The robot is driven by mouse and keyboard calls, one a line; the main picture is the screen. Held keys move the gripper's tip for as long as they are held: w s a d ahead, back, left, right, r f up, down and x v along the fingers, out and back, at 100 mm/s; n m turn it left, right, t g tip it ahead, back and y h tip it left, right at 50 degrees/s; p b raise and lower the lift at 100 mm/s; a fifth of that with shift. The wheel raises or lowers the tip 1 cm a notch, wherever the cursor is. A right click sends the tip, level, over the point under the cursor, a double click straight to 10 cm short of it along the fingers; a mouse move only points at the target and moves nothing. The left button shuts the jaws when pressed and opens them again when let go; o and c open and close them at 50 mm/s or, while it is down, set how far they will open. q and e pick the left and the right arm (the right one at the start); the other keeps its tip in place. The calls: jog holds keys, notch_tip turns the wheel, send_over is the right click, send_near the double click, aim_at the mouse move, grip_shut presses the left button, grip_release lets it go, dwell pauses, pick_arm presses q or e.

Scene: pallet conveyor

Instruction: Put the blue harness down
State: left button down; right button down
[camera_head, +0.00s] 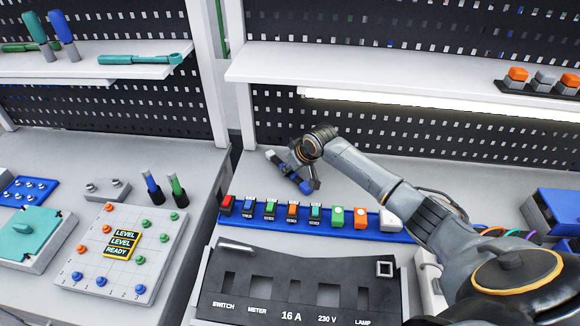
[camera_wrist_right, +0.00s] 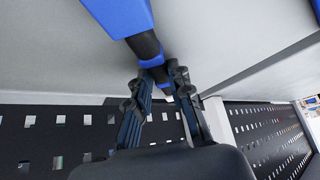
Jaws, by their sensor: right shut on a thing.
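The blue harness (camera_head: 271,155) is a short piece with blue ends and a dark middle. It lies slantwise at my right gripper (camera_head: 302,176), over the back of the right-hand bench. In the right wrist view, the harness (camera_wrist_right: 120,14) runs in from the top, with a black section and a narrow blue part. The fingers of my right gripper (camera_wrist_right: 162,78) close around its near end. I cannot tell whether the harness touches the bench top. My left gripper is not in view.
A blue rack (camera_head: 400,237) with several coloured modules stands in front of the gripper. A dark slotted panel (camera_head: 260,309) lies nearer. A shelf (camera_head: 380,72) and perforated wall are behind. Bare grey bench (camera_head: 258,185) lies left of the harness. A blue box (camera_head: 556,213) stands right.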

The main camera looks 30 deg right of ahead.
jog(key=shift+f, duration=0.1)
jog(key=c, duration=1.2)
grip_release()
jog(key=shift+r, duration=0.25)
jog(key=a+b+v, duration=0.1)
jog(key=v, duration=1)
jog(key=shift+s+d+r, duration=0.2)
jog(key=shift+d+r, duration=0.15)
jog(key=shift+d, duration=0.1)
